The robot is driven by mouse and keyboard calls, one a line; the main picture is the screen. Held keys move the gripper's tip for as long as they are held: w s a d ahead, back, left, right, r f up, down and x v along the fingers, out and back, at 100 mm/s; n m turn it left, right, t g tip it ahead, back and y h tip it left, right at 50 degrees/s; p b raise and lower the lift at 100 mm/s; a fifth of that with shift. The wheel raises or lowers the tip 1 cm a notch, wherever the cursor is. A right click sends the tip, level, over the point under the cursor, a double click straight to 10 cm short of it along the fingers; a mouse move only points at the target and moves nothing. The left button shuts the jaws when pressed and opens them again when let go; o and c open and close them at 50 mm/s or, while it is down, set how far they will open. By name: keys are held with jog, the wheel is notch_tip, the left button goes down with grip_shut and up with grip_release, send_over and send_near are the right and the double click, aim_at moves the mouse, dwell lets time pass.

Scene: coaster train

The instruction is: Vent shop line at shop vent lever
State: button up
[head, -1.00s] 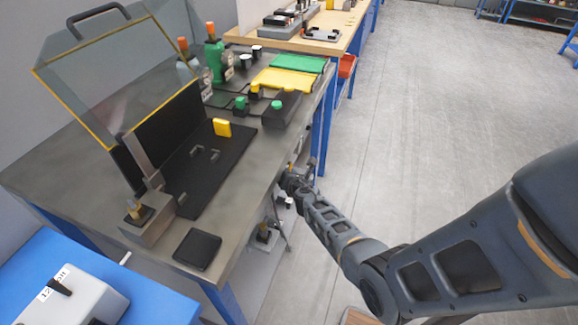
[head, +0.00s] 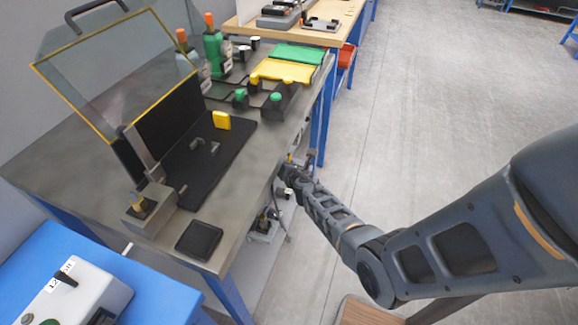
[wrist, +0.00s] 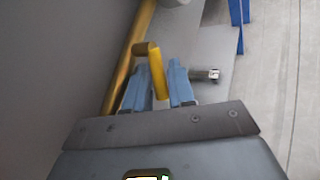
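A yellow lever (wrist: 157,72) shows in the wrist view, with a bent top and an arm hanging down between my fingertips. It stands by a long yellow pipe (wrist: 127,60). My gripper (wrist: 158,86) has its two blue-grey fingers close on either side of the lever, with little or no gap, and looks shut on it. In the head view my gripper (head: 290,172) is at the right edge of the grey workbench (head: 240,178), below the top. The fingertips and the lever are too small to make out there.
The bench carries a guard with a clear panel (head: 110,70), a green bottle (head: 214,52) and a dark box with a green knob (head: 280,103). A blue table (head: 155,290) stands at lower left. The floor (head: 430,90) to the right is open.

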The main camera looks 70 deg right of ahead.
jog(key=p+v, duration=0.3)
jog(key=v, duration=0.4)
jog(key=shift+s+a, duration=0.2)
jog(key=shift+a, duration=0.05)
jog(key=shift+r, duration=0.15)
